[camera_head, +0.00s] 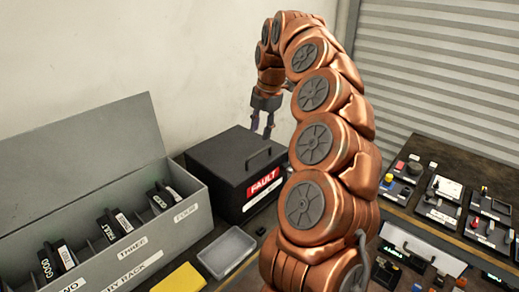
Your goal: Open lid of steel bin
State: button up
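A black bin (218,167) with a red and white FAULT label (263,183) stands against the wall, left of my arm. I take it to be the steel bin. Its lid looks shut, and a dark bar handle (259,157) stands on it near the front right edge. My gripper (263,133) hangs fingers down above the bin's right side, close to the handle in the picture. Its two fingers are apart with nothing between them. I cannot tell whether a fingertip touches the handle. My arm hides what lies to the right of the bin.
A long grey battery rack (183,236) with its lid raised holds several black packs at the left. A small grey tray (227,252) and a yellow block (180,279) lie in front of the bin. A bench (400,215) with buttons and switches stands at the right.

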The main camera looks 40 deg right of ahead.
aim_at(258, 152)
jog(key=shift+w+d+f+p, duration=0.1)
jog(key=shift+w+f+p, duration=0.2)
jog(key=shift+f, duration=1)
jog(key=shift+w+f+p, duration=0.2)
jog(key=shift+f+p, duration=0.05)
jog(key=shift+f, duration=1.1)
jog(key=shift+w+d+f+p, duration=0.1)
jog(key=shift+w+f+p, duration=0.2)
jog(key=shift+f, duration=1)
grip_shut()
